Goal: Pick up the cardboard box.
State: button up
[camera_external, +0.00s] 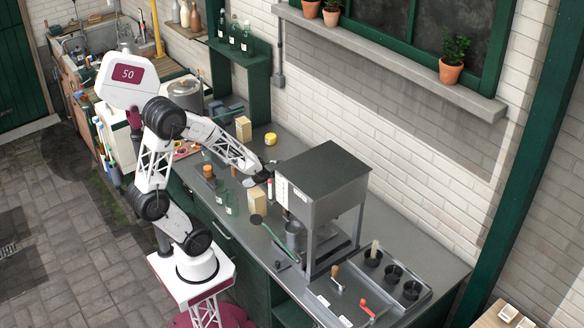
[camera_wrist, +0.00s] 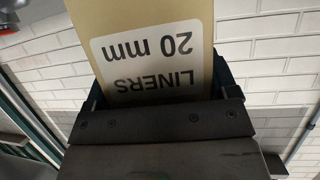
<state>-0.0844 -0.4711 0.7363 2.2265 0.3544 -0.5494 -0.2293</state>
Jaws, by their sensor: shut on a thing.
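A tan cardboard box (camera_wrist: 140,14) with a white label reading "LINERS 20 mm" fills the top middle of the wrist view. The label appears upside down. My gripper (camera_wrist: 158,88) is shut on this box, with a dark finger at each side. In the external view my gripper (camera_external: 266,172) is above the counter at the left side of the steel machine. The held box cannot be made out clearly there; the machine seems to hide it.
A steel machine (camera_external: 325,172) stands close right of my gripper. Tan blocks stand on the counter (camera_external: 425,255), one in front (camera_external: 257,200) and one behind (camera_external: 243,129). Glass bottles (camera_external: 226,198) and a yellow item (camera_external: 271,139) are nearby. A white brick wall lies behind.

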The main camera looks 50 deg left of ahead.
jog(key=shift+c, duration=0.5)
jog(key=shift+r, duration=0.1)
jog(key=shift+r, duration=4.95)
jog(key=w+a+n+y, duration=0.1)
jog(key=w+a, duration=1.7)
jog(key=a, duration=0.4)
jog(key=shift+r, duration=0.1)
